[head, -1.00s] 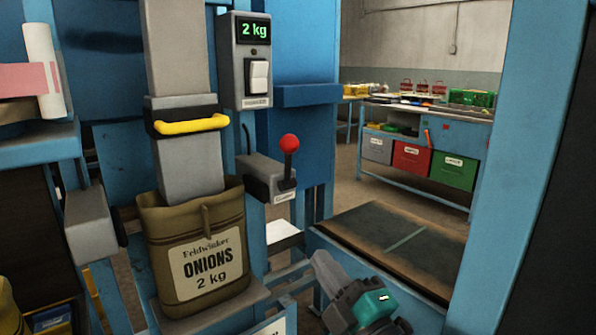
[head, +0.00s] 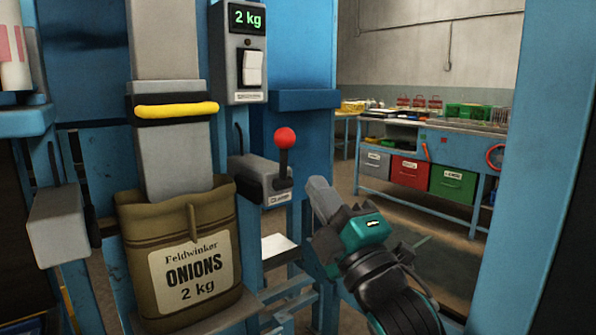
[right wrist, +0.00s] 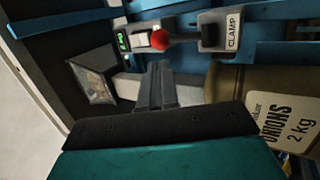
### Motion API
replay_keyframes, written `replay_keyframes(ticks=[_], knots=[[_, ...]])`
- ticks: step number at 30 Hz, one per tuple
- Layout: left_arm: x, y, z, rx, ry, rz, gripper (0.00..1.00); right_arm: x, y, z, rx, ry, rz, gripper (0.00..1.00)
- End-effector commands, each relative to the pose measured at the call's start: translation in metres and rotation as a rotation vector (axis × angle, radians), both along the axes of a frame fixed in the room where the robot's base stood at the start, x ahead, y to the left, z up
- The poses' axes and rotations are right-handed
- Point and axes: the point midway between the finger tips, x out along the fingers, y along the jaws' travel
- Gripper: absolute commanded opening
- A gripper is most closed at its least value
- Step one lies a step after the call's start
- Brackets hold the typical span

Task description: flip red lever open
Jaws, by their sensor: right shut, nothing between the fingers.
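The red lever is a red ball (head: 285,138) on a black stem, standing upright on a grey clamp box (head: 262,180) beside the filling spout. In the right wrist view the red ball (right wrist: 160,39) and the box marked CLAMP (right wrist: 222,31) lie beyond my fingers. My right gripper (head: 318,188) is shut and empty, below and to the right of the lever, apart from it. Its closed fingers (right wrist: 157,84) also show in the right wrist view. My left gripper is not in view.
An onion sack (head: 185,250) hangs on the grey spout (head: 172,158), below a yellow handle (head: 176,110). A scale display (head: 246,18) reads 2 kg above a white switch. A blue post (head: 540,170) stands at right. A workbench with bins (head: 408,171) is behind.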

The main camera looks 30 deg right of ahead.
Motion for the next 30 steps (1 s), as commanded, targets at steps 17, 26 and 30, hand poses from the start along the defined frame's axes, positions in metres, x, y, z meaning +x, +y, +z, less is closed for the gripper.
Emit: replay_keyframes(ticks=[17, 26, 30], knots=[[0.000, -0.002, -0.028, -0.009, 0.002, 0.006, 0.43, 0.054, -0.005, 0.032, -0.002, 0.000, 0.000, 0.00], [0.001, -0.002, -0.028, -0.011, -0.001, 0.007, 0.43, 0.069, -0.007, 0.040, -0.003, 0.002, -0.001, 0.00], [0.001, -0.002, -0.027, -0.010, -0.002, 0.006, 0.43, 0.070, -0.007, 0.040, -0.003, 0.002, -0.001, 0.00]])
